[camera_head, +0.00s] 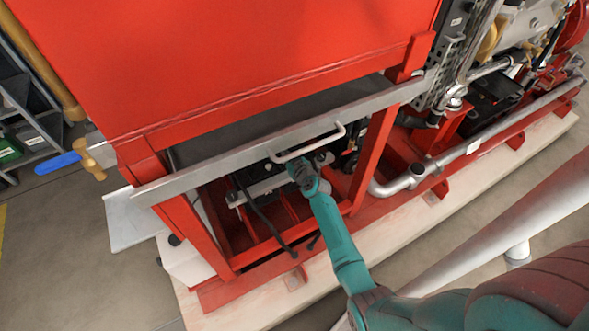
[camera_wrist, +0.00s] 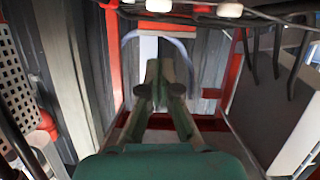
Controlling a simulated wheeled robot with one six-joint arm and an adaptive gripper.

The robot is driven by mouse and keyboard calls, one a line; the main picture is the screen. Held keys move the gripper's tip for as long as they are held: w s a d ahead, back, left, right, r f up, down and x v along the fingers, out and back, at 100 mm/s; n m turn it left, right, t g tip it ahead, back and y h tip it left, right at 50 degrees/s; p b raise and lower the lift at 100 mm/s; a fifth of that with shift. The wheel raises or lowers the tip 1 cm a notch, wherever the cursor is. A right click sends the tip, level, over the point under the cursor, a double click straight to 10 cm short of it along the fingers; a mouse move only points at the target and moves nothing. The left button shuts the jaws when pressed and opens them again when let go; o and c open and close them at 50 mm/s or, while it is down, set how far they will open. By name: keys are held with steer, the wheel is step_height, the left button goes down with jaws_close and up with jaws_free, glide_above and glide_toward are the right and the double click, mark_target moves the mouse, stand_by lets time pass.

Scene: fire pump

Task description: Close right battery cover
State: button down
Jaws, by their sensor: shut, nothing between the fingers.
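The grey cover (camera_head: 215,168) is a long metal panel lying across the front of the red frame, under the large red tank. A pale U-shaped handle (camera_head: 307,142) sticks out from its front edge. My gripper (camera_head: 303,172) is shut and empty, just below and in front of the handle. In the wrist view my gripper (camera_wrist: 160,68) shows its two fingers together, with a pale arch, apparently the handle (camera_wrist: 186,47), around their tips. Contact cannot be told. Dark battery parts (camera_head: 262,183) and cables show below the cover, partly hidden by my arm.
The red tank (camera_head: 240,60) stands above the cover. Red uprights (camera_head: 372,155) flank the opening. A grey pipe (camera_head: 440,160) runs to the right along the red base. A blue-handled brass valve (camera_head: 92,162) sticks out at the left.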

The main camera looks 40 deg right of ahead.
steer(key=v, duration=0.8)
steer(key=shift+a, duration=0.15)
steer(key=shift+s+r, duration=0.1)
steer(key=shift+s, duration=0.05)
steer(key=s+a, duration=1.8)
steer(key=s, duration=0.3)
steer(key=s+a+r+n+y, duration=0.1)
steer(key=s+a+r, duration=0.3)
steer(key=s+r, duration=0.5)
steer(key=s+a+r+n+y, duration=0.1)
steer(key=s+a+r+y, duration=0.2)
steer(key=s+r, duration=0.7)
steer(key=shift+s+a+t, duration=0.4)
steer(key=shift+s+a, duration=0.3)
steer(key=shift+a, duration=0.3)
